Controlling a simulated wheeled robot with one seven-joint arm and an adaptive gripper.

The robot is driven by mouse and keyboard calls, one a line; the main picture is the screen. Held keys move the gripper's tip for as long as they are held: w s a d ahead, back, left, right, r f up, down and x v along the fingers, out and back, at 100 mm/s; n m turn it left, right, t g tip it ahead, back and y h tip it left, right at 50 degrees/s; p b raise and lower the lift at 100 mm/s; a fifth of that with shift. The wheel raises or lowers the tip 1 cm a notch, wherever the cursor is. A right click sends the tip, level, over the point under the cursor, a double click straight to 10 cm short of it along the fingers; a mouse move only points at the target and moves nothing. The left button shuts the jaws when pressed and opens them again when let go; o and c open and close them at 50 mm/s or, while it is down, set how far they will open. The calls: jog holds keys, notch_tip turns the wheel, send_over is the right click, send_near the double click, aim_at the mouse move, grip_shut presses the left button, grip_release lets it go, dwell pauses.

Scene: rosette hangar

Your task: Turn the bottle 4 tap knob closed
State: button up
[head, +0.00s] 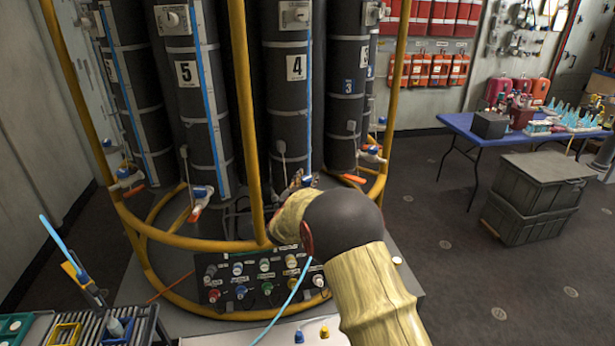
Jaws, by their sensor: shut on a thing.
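Bottle 4 (289,105) is a tall dark cylinder with a white "4" label, standing in the yellow-railed rosette frame. Its tap knob (307,181) shows as a small blue piece at the bottle's foot, just beyond my arm. My gripper (297,183) is at this tap, shut on the knob. My wrist and forearm hide most of the tap, and the knob's exact angle cannot be told.
Bottle 5 (190,110) stands left and bottle 3 (347,100) right, each with a tap below. A yellow rail (243,110) rises close left of my gripper. A panel of coloured knobs (262,278) sits below. Grey crates (535,197) and a blue table (475,135) are right.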

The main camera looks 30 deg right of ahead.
jog(key=shift+w+r+m+g+h+p, duration=0.1)
jog(key=shift+r+m+g+h+p, duration=0.05)
jog(key=shift+m+g+h+p, duration=1.45)
jog(key=shift+g, duration=0.3)
jog(key=o, duration=1.2)
jog(key=v, duration=1.2)
